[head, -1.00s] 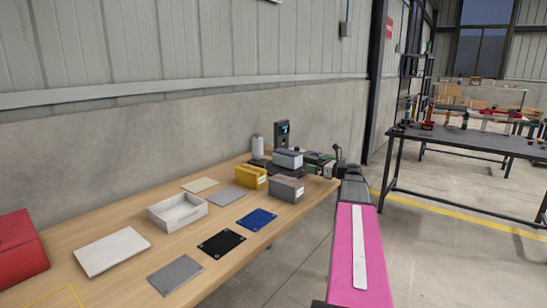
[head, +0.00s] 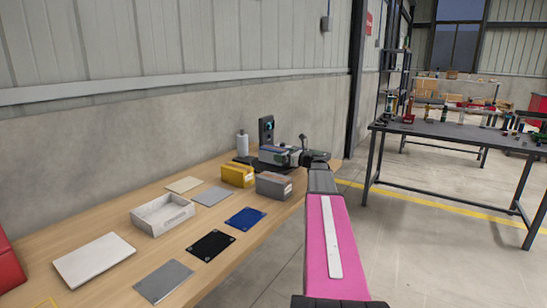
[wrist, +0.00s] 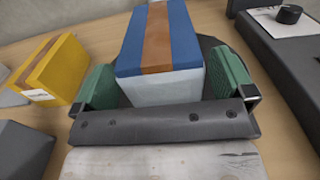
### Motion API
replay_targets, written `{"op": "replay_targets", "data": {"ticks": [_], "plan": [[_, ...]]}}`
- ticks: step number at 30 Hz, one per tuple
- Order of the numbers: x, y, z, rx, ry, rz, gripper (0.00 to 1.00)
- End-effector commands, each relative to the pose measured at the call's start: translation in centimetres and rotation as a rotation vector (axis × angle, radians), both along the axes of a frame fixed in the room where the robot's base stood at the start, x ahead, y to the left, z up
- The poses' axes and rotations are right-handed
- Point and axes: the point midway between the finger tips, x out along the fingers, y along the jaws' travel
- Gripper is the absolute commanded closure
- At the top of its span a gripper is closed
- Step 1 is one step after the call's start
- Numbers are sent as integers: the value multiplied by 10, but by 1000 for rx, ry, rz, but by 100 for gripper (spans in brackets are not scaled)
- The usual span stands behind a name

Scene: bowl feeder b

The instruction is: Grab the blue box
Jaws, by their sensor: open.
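The blue box (wrist: 158,45) has a blue top with a brown stripe and pale grey sides. In the wrist view it stands between the two green finger pads of my gripper (wrist: 163,84). The jaws are open, with a pad on either side of the box; a narrow gap shows at the left, and contact at the right is hard to tell.
A yellow box (head: 237,175) and a grey box (head: 273,185) stand close by on the wooden table (head: 110,220). A white tray (head: 163,213) and several flat plates lie nearer. A white bottle (head: 242,143) and a dark device (head: 266,131) stand behind.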

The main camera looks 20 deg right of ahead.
Motion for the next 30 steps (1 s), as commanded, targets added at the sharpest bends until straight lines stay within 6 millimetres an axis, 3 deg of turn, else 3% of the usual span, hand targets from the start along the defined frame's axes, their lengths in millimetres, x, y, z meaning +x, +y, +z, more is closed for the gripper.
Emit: {"op": "replay_targets", "data": {"ticks": [6,14,20,21,30], "plan": [[26,17,1,0,0,0,0],[27,19,1,0,0,-2,0],[27,19,1,0,0,-2,65],[27,19,2,2,-1,-2,69],[27,19,5,1,-2,-1,68]]}}
